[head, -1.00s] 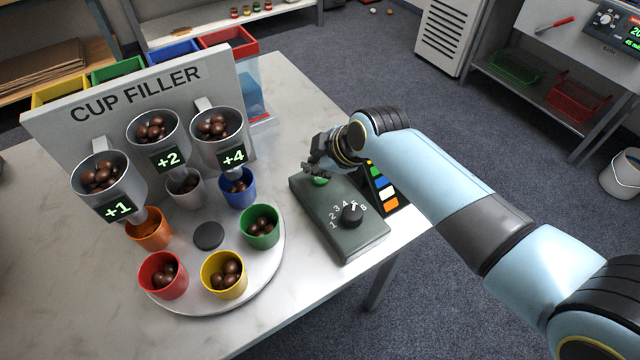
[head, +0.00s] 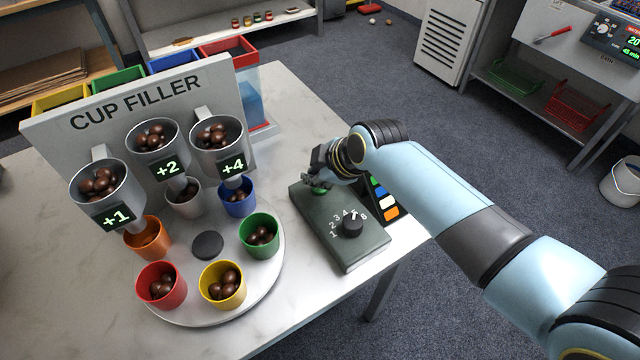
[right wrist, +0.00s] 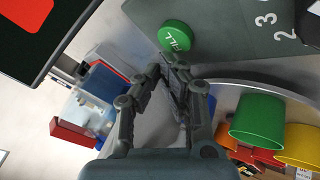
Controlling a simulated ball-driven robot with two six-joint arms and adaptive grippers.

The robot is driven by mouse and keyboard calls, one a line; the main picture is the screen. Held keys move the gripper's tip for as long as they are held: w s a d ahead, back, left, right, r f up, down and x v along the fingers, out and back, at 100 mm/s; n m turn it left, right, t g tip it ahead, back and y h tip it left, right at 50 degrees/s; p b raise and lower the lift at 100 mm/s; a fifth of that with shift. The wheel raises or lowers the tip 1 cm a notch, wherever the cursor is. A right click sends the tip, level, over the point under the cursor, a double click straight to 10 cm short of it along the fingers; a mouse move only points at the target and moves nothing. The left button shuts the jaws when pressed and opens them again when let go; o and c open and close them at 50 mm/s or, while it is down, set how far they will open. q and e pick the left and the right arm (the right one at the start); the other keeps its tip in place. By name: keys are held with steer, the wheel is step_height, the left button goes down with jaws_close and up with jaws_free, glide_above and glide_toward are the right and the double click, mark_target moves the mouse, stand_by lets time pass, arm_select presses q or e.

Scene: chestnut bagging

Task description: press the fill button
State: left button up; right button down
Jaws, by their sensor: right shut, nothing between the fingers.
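The green round fill button (head: 320,190) sits at the far left end of the dark grey-green control box (head: 345,250) on the table. In the right wrist view the fill button (right wrist: 175,37) shows its FILL lettering. My right gripper (head: 314,182) is over that end of the box in the head view and partly hides the button. In the right wrist view the right gripper's fingers (right wrist: 166,72) are closed together and empty, with their tips close to the button's edge. I cannot tell whether they touch it. My left gripper is not in view.
A black dial (head: 353,224) is on the box's near end, pointing near the 5. A panel of coloured keys (head: 384,200) lies behind the box. The round turntable (head: 265,285) with several coloured cups stands left, below the cup filler (head: 150,103).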

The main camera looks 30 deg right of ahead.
mark_target(316, 187)
steer(key=shift+f, duration=0.15)
stand_by(0.4)
steer(key=shift+f, duration=0.25)
steer(key=shift+f+b, duration=0.4)
stand_by(0.5)
stand_by(0.4)
steer(key=shift+r+p, duration=0.85)
steer(key=shift+p, duration=0.05)
step_height(316, 187, up, 5)
steer(key=p, duration=0.5)
